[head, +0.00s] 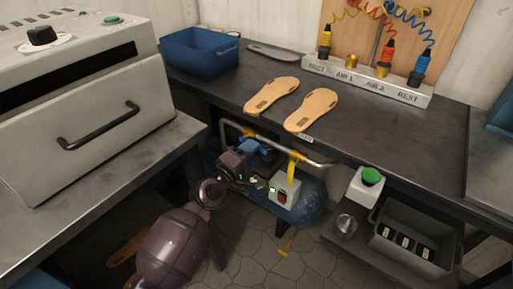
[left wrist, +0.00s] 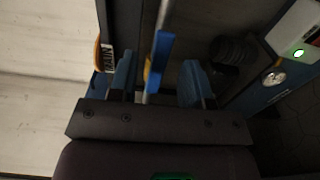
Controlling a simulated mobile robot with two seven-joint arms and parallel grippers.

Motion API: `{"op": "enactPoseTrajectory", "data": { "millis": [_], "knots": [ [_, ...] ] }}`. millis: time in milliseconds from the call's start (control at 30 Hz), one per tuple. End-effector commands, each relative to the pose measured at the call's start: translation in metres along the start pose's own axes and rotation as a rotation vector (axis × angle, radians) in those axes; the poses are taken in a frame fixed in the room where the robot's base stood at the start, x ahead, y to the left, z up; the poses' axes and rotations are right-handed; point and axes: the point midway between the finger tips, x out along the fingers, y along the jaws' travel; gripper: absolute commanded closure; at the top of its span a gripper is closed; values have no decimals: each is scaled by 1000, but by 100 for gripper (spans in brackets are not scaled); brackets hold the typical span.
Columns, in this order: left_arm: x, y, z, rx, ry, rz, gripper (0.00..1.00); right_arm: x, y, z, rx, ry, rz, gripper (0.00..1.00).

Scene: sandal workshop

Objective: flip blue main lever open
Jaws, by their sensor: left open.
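The blue main lever (left wrist: 163,50) shows in the left wrist view as a narrow bright blue bar. It stands between the two blue-grey fingers of my left gripper (left wrist: 157,80), with a gap visible on each side. My left gripper is open. In the head view my left gripper (head: 247,155) is below the bench edge, by the metal pipe (head: 320,164), and its dark body hides much of the lever area. My right gripper is not in view.
A blue compressor tank (head: 313,203) with a switch box (head: 285,192) sits under the bench. Two tan soles (head: 311,109), a blue bin (head: 204,52) and an air-hose rack (head: 365,80) are on top. A grey oven (head: 75,95) stands at left, a grey crate (head: 378,258) at right.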

Motion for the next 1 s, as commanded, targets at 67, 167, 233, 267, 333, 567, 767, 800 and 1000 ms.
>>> {"op": "enactPoseTrajectory", "data": {
  "millis": [67, 167, 233, 267, 333, 567, 767, 800, 1000],
  "knots": [
    [-16, 2, -1, 3, 1, 1, 55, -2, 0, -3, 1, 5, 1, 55],
    [-33, 2, -1, 2, 1, 2, 55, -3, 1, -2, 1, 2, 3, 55],
    [-45, 2, -1, 1, 1, 1, 55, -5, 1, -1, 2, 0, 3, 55],
    [-49, 2, -1, 1, 1, 1, 55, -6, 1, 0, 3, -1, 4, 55],
    [-58, 1, 0, 1, 0, 1, 55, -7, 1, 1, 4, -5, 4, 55],
    [-74, 0, 0, -1, 0, 1, 55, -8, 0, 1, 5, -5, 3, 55],
    [-76, 0, 0, -2, 0, 0, 55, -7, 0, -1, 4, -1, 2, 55],
    [-76, 0, 0, -2, 0, 0, 55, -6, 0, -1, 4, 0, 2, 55],
    [-76, 0, 0, -2, 0, 1, 55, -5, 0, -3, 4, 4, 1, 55]
  ]
}}
